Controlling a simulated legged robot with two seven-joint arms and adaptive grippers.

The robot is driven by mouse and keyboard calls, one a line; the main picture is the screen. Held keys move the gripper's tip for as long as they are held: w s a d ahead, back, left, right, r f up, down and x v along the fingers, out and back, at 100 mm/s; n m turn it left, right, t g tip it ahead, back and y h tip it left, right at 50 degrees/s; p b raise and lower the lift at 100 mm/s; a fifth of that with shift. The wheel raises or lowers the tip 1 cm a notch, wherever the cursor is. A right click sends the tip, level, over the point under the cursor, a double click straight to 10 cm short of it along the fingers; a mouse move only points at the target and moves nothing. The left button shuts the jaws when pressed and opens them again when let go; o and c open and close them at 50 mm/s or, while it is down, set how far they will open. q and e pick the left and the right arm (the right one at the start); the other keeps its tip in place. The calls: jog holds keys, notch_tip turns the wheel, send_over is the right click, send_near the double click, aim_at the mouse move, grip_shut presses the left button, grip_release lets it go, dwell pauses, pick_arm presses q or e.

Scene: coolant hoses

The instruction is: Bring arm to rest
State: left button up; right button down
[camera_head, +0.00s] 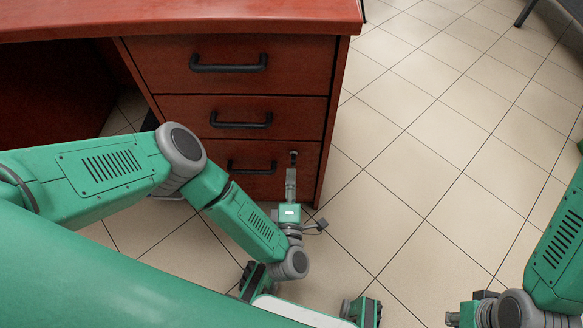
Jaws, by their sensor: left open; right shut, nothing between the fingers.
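My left arm comes in from the left and bends at its elbow. My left gripper (291,180) points up the picture, in front of the bottom drawer (255,165) of a red-brown desk. It is open, seen nearly edge-on, and I see nothing held in it. Its tips end just below a small round fitting (293,156) on that drawer; I cannot tell whether they touch it. My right arm reaches in at the lower right. My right gripper (457,318) is shut and empty at the bottom edge, mostly cut off.
The desk (190,18) has two more drawers above, each with a black handle; all look closed. Dark open space lies under its left side. Pale floor tiles (440,150) are clear to the right. Dark furniture legs show at the top right.

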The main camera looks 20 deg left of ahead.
pick_arm(q)
jog(key=shift+v, duration=0.8)
jog(key=d+m+g+h, duration=0.2)
jog(key=d+m+h, duration=0.5)
jog(key=s+m+g+h, duration=0.3)
jog(key=s+m+g, duration=0.3)
jog(key=m, duration=0.1)
jog(key=s+a+r+m+g+y, duration=0.35)
jog(key=s+a, duration=0.35)
jog(key=a, duration=0.4)
jog(key=s+a+r+m+g+y, duration=0.2)
jog(key=s+a+m+g, duration=0.4)
jog(key=a, duration=0.6)
notch_tip(320, 180, up, 16)
jog(key=s+n+p, duration=0.1)
jog(key=p, duration=1.5)
jog(key=shift+s+d+t+p, duration=0.2)
jog(key=shift+s+t+p, duration=0.05)
jog(key=shift+t+p, duration=0.1)
